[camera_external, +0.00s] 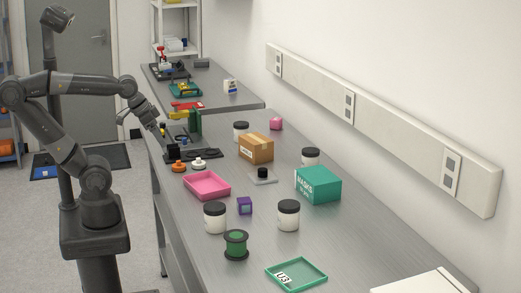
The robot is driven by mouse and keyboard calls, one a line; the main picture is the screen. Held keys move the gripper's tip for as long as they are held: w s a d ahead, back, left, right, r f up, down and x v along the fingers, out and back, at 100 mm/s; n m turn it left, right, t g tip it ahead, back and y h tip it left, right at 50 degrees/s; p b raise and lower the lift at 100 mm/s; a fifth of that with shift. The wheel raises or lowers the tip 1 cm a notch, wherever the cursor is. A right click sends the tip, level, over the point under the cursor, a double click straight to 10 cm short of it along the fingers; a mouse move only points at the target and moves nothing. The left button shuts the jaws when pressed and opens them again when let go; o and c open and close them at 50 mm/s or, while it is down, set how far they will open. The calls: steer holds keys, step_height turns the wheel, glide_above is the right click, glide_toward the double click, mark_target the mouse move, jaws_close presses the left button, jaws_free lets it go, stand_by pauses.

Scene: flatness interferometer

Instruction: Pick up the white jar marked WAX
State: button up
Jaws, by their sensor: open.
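Several white jars with black lids stand upright on the grey bench. One jar (214,219) is at the front left, and another jar (288,217) stands to its right. A third jar (310,158) is partly hidden behind a green box, and a further jar (240,132) is behind a cardboard box. No WAX marking is readable on any of them, so I cannot tell which is the one named. My gripper (161,130) is open above the bench's left edge, near the black tool holder, apart from all the jars. Its fingers are small in this view.
A green MASKS box (318,186), a cardboard box (256,148), a pink tray (207,184), a purple cube (245,206) and a green spool (236,245) stand among the jars. A green tray (318,286) lies in front. The bench's right side is mostly clear.

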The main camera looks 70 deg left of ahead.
steer(key=w+r, duration=0.4)
steer(key=w, duration=0.8)
steer(key=n+y, duration=0.1)
steer(key=n, duration=0.1)
glide_above(311, 157)
steer(key=s+a, duration=0.2)
steer(key=s, duration=0.3)
step_height(311, 157, down, 12)
steer(key=shift+t, duration=0.4)
steer(key=x, duration=1.1)
steer(key=shift+w+a, duration=0.2)
steer(key=shift+w, duration=0.1)
steer(key=shift+c, duration=0.2)
steer(key=c, duration=1.1)
steer(key=shift+r, duration=0.2)
steer(key=shift+c, duration=0.2)
